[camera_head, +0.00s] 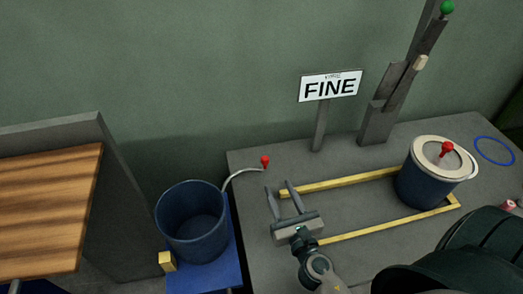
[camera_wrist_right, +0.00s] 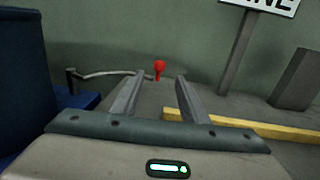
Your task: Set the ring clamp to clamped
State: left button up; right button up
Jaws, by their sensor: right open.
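A thin pale curved lever with a red ball knob (camera_head: 265,161) reaches out from beside the open blue bucket (camera_head: 187,247). It looks like the clamp's handle, but I cannot tell whether it is clamped. My right gripper (camera_head: 278,185) is open and empty, just in front of the knob. In the right wrist view the red knob (camera_wrist_right: 159,68) shows between and beyond the two fingers (camera_wrist_right: 158,82), not touching them. The lever joins a short dark post beside the blue bucket (camera_wrist_right: 20,70). My left gripper is not in view.
A blue drum (camera_head: 420,190) with a cream rim and red-knobbed lid stands at the right by a yellow frame (camera_head: 375,228). A FINE sign (camera_head: 330,87) and a green-knobbed post (camera_head: 397,90) stand behind. A wooden top (camera_head: 45,210) is at left. A blue ring (camera_head: 494,151) lies far right.

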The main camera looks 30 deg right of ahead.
jog(key=shift+w+d+r, duration=0.1)
jog(key=shift+w, duration=0.7)
jog(key=w, duration=0.4)
jog(key=w+d+p, duration=0.1)
jog(key=w, duration=0.4)
jog(key=w+d+p, duration=0.1)
jog(key=w, duration=0.4)
jog(key=shift+w+d, duration=0.15)
jog(key=shift+d, duration=0.05)
jog(key=shift+w+d, duration=0.1)
jog(key=shift+w, duration=0.45)
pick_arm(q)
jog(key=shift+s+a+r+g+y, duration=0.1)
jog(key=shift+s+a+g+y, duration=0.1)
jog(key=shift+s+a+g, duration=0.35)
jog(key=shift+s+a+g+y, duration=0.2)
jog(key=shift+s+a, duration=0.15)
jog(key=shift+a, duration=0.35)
pick_arm(e)
jog(key=shift+w, duration=0.1)
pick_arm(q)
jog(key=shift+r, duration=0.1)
pick_arm(e)
grip_shut()
